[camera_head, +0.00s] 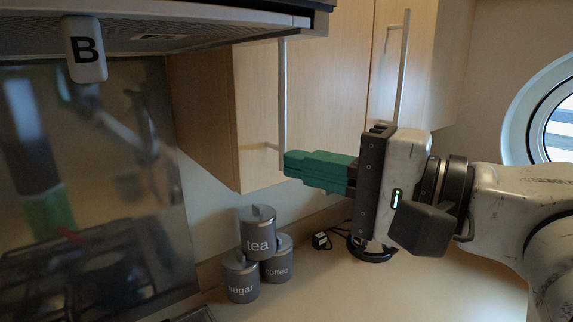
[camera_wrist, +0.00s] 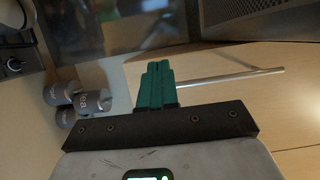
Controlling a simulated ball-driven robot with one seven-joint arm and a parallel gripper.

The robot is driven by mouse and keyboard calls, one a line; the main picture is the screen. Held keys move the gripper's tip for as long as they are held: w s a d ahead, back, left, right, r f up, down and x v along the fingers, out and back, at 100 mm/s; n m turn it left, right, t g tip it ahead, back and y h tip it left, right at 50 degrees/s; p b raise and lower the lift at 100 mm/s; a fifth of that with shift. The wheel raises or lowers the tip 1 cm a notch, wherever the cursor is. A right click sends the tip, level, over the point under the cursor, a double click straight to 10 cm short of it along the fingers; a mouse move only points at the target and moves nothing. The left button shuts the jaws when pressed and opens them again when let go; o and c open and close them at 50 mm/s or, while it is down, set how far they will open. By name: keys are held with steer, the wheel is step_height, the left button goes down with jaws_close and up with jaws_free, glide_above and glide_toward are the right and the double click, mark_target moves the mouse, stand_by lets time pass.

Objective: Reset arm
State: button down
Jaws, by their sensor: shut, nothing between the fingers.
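My gripper (camera_head: 288,163) has green fingers pressed together, with nothing between them. In the head view it points left, and its tips are at or close to the long vertical handle (camera_head: 282,100) of a wooden wall cabinet (camera_head: 325,80). In the wrist view the shut fingers (camera_wrist: 157,68) are beside the same handle (camera_wrist: 230,77), which runs off to the right. I cannot tell whether they touch it. My arm comes in from the right of the head view.
Tea (camera_head: 258,235), coffee (camera_head: 277,262) and sugar (camera_head: 240,280) canisters are stacked on the counter (camera_head: 400,290) below. A second cabinet handle (camera_head: 403,70) is above my gripper. A round porthole (camera_head: 520,115) is at right.

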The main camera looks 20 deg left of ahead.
steer(key=d+f+m+t+h+b, duration=0.1)
steer(key=d+f+h, duration=0.35)
steer(key=f, duration=0.75)
steer(key=d+f+t+h, duration=0.1)
steer(key=d+f+h, duration=0.1)
steer(key=d+f, duration=0.85)
steer(key=d+f+m+t+h+b, duration=0.1)
steer(key=d+f+h, duration=0.3)
steer(key=f, duration=1)
steer(key=s+d+f+n+g+h, duration=0.2)
steer(key=s+d+f, duration=0.5)
steer(key=s+f, duration=0.4)
steer(key=s+d+f+n+g+h, duration=0.2)
steer(key=s+d+f+g+h, duration=0.3)
steer(key=s+f, duration=0.6)
steer(key=s+d, duration=0.2)
steer(key=s, duration=0.1)
steer(key=shift+d+n+g+b, duration=0.3)
steer(key=shift+n+b, duration=0.1)
